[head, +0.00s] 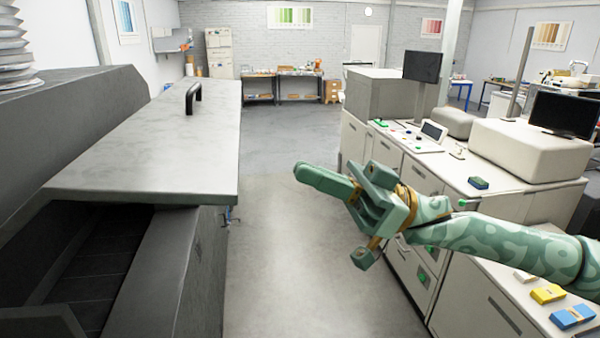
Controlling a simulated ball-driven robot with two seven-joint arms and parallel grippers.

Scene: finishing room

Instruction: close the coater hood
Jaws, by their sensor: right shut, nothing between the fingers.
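The coater hood is a flat grey metal lid (150,150) at the left of the head view, with a black handle (193,97) on its top. Its near edge sticks out over the coater body (165,275), and a dark opening (85,262) shows below and in front of it. My right gripper (305,171) is shut and empty. It is in the air over the aisle, to the right of the hood and apart from it, with its fingers pointing left. My left gripper is not in view.
Pale cabinets with a control panel (408,136), monitors and a beige machine (530,148) line the right side. Yellow (548,293) and blue (573,316) packs lie at the lower right. The floor (285,240) between coater and cabinets is clear. Benches (283,75) stand at the back wall.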

